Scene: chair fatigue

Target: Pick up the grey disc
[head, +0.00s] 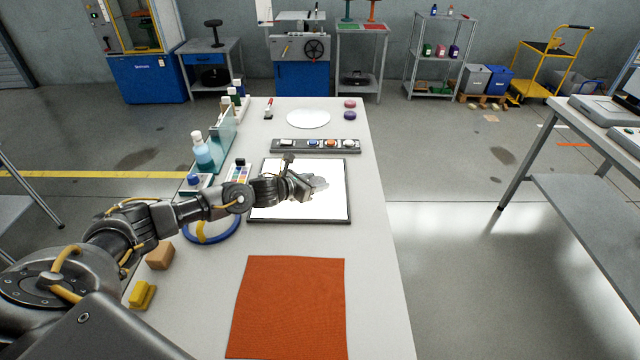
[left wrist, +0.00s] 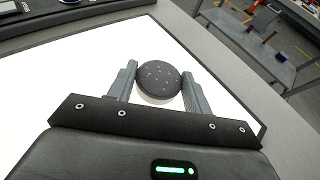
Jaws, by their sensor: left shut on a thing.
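The grey disc (left wrist: 159,78) is dark and round with small pale specks on its face and a pale lower edge. It sits between the two fingers of my left gripper (left wrist: 160,88) in the left wrist view, one finger touching each side. In the head view my left gripper (head: 312,187) is over the bright white light panel (head: 300,211). There the disc is hard to make out against the gripper. I cannot tell whether the disc touches the panel. My right gripper is not in view.
An orange cloth (head: 289,307) lies on the near table. Behind the panel are a dark strip with several round items (head: 316,146) and a white round plate (head: 308,119). Bottles (head: 203,152), a blue ring (head: 211,239), and tan and yellow blocks (head: 143,294) line the left side.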

